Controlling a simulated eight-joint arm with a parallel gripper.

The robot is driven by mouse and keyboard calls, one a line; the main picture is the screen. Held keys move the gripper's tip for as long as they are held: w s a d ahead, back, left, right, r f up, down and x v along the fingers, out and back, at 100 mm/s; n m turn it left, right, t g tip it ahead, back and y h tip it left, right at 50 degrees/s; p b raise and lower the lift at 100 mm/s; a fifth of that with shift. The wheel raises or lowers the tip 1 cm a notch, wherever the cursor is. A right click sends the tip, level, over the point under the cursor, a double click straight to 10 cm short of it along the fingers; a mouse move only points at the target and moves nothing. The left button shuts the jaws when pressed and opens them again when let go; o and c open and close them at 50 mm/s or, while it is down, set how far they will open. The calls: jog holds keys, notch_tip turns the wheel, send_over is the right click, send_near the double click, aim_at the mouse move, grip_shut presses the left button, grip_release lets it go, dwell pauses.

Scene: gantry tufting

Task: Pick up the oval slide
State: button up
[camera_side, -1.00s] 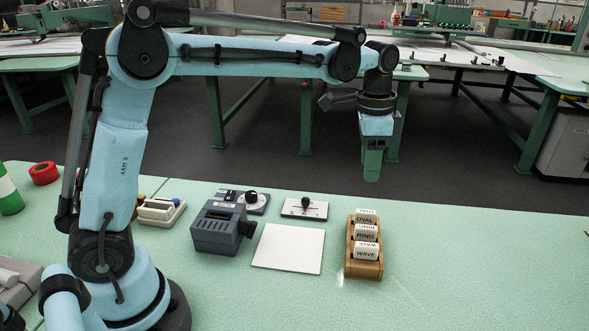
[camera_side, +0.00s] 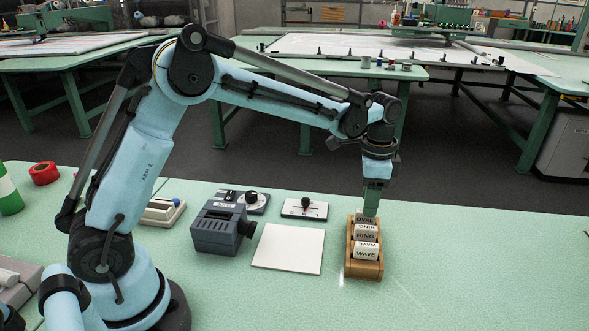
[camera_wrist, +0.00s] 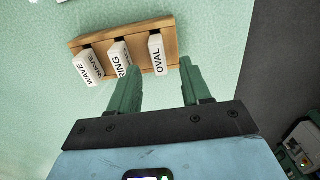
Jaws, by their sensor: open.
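The oval slide (camera_wrist: 156,53) is a white slide labelled OVAL, standing in the wooden rack (camera_wrist: 166,23) beside the RING and WAVE slides. In the side view the oval slide (camera_side: 364,218) is at the far end of the rack (camera_side: 347,266), partly hidden by my gripper. My gripper (camera_side: 371,211) is low over that end of the rack. In the wrist view my gripper (camera_wrist: 160,80) has its two green fingers apart, with the oval slide showing between and beyond them. I cannot tell whether the fingers reach around it.
The RING slide (camera_side: 366,232) and WAVE slide (camera_side: 367,250) stand close by in the same rack. A white plate (camera_side: 288,248), a grey-blue projector-like device (camera_side: 218,230) and a small switch panel (camera_side: 304,208) lie left of it. The table right of the rack is clear.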

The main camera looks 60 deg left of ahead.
aim_at(364, 223)
jog(key=f, duration=0.4)
jog(key=shift+s+a+f, duration=0.1)
jog(key=shift+s, duration=0.1)
grip_shut()
